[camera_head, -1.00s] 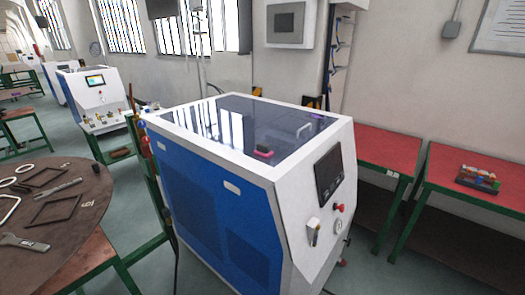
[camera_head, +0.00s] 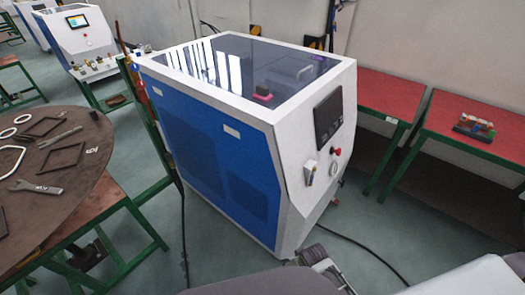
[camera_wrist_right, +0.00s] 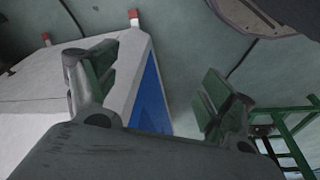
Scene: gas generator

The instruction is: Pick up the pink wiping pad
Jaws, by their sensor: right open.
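The pink wiping pad (camera_head: 262,94) is a small pink block with a dark top. It lies on the dark glassy top of the white and blue generator cabinet (camera_head: 205,150), near the middle of its front part. The pad is not visible in the right wrist view. My right gripper (camera_wrist_right: 158,88) is open, with its two green-padded fingers apart and nothing seen between them. The cabinet's white and blue faces (camera_wrist_right: 125,80) show behind its left finger. Grey arm parts show at the bottom of the head view; no left gripper can be made out.
A round dark table (camera_head: 60,195) with tools and frames stands at the left. Red-topped benches (camera_head: 465,115) stand at the right, one with coloured blocks (camera_head: 474,126). A dark cable (camera_head: 365,247) lies on the floor. A pale handle (camera_head: 305,73) stands on the cabinet top behind the pad.

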